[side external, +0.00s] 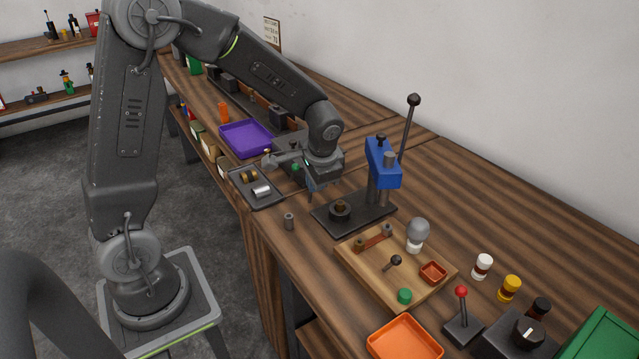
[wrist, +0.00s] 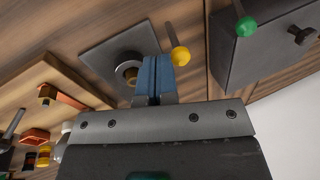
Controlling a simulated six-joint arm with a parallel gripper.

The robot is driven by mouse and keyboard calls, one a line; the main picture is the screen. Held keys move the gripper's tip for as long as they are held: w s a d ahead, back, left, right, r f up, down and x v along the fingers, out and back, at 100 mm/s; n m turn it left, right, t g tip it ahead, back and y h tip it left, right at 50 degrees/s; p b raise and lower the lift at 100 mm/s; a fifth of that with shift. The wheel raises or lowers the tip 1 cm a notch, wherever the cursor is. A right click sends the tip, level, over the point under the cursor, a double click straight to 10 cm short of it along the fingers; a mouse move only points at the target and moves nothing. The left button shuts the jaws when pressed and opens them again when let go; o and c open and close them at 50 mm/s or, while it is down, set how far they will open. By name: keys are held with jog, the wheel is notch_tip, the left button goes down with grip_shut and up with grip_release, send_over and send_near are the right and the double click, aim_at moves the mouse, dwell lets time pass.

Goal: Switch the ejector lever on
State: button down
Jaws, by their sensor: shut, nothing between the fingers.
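My gripper (side external: 311,190) points down beside the dark housing at the end of the belt, left of the blue lever press. Its blue fingers (wrist: 156,72) are shut together, with nothing between them. A green-knobbed lever (wrist: 245,27) and a yellow-knobbed lever (wrist: 180,57) show at the dark housing (wrist: 270,45) in the wrist view. The yellow knob is close beside the fingertips in that picture; whether they touch I cannot tell. In the side view the green knob (side external: 295,167) is just left of my gripper. No label shows which lever is the ejector.
The blue press (side external: 382,163) with its tall black-knobbed lever stands right of my gripper. A dark tray (side external: 266,203) and a small grey cylinder (side external: 289,221) lie nearby. A wooden board (side external: 365,275), orange tray (side external: 403,340) and red-knobbed lever (side external: 461,292) are nearer the camera.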

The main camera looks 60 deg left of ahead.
jog(key=shift+a, duration=0.1)
dwell(0.3)
jog(key=shift+a+r+h, duration=0.15)
jog(key=shift+a+h, duration=0.05)
jog(key=shift+h, duration=0.2)
jog(key=shift+a, duration=0.15)
jog(key=shift+a+r+h, duration=0.25)
jog(key=shift+a+h, duration=1)
jog(key=shift+h, duration=0.35)
jog(key=a+h, duration=0.2)
jog(key=h, duration=0.1)
jog(key=a+h, duration=0.1)
jog(key=shift+a+f+h, duration=0.3)
jog(key=shift+a+h, duration=0.05)
jog(key=shift+h, duration=0.05)
jog(key=shift+d+f, duration=0.3)
jog(key=shift+d, duration=0.45)
